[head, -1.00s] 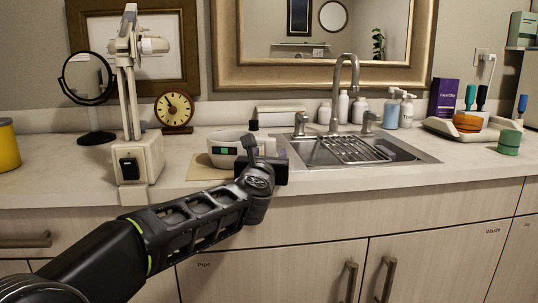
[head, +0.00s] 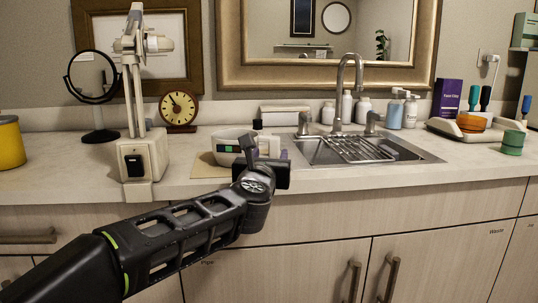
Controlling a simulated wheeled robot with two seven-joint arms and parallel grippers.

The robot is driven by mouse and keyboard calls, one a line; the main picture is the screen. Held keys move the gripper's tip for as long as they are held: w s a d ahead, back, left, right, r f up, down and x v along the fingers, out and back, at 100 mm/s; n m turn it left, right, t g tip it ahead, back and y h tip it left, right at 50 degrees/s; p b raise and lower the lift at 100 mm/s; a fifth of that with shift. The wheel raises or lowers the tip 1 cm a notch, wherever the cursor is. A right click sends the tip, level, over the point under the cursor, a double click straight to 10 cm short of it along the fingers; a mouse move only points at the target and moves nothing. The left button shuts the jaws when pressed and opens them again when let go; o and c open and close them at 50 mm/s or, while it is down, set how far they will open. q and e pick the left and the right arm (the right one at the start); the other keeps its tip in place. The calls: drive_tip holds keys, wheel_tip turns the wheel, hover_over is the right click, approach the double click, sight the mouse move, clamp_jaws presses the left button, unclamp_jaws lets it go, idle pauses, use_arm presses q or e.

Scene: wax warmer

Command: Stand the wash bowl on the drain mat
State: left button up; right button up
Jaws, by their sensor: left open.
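The wash bowl (head: 229,141), white with a green label, stands upright on a beige mat (head: 204,169) on the counter, left of the sink. I take this to be the drain mat; its right part is hidden by my gripper. My left gripper (head: 262,153) is at the counter's front edge, in front of the bowl's right side. It is open, with one dark finger standing up in front of the bowl. Whether the finger touches the bowl cannot be told. My right gripper is not in view.
The sink (head: 418,157) with a wire rack (head: 356,149) lies to the right. A lamp base (head: 143,158), round mirror (head: 91,77) and clock (head: 179,108) stand left. A white object (head: 268,145) is partly hidden behind my gripper.

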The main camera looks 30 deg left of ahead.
use_arm(q)
drive_tip(key=shift+s+d+f, duration=0.15)
drive_tip(key=shift+s+f, duration=0.05)
drive_tip(key=shift+s, duration=0.25)
drive_tip(key=shift+s+d+f, duration=0.15)
drive_tip(key=shift+s, duration=0.25)
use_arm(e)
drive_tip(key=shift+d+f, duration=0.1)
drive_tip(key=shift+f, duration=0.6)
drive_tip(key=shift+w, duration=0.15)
use_arm(q)
drive_tip(key=shift+s+r, duration=0.1)
drive_tip(key=shift+s, duration=0.05)
drive_tip(key=p+v, duration=0.1)
drive_tip(key=v, duration=0.6)
drive_tip(key=shift+s, duration=0.35)
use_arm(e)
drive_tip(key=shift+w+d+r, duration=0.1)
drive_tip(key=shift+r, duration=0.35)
use_arm(q)
drive_tip(key=shift+d+r, duration=0.1)
drive_tip(key=shift+r, duration=0.1)
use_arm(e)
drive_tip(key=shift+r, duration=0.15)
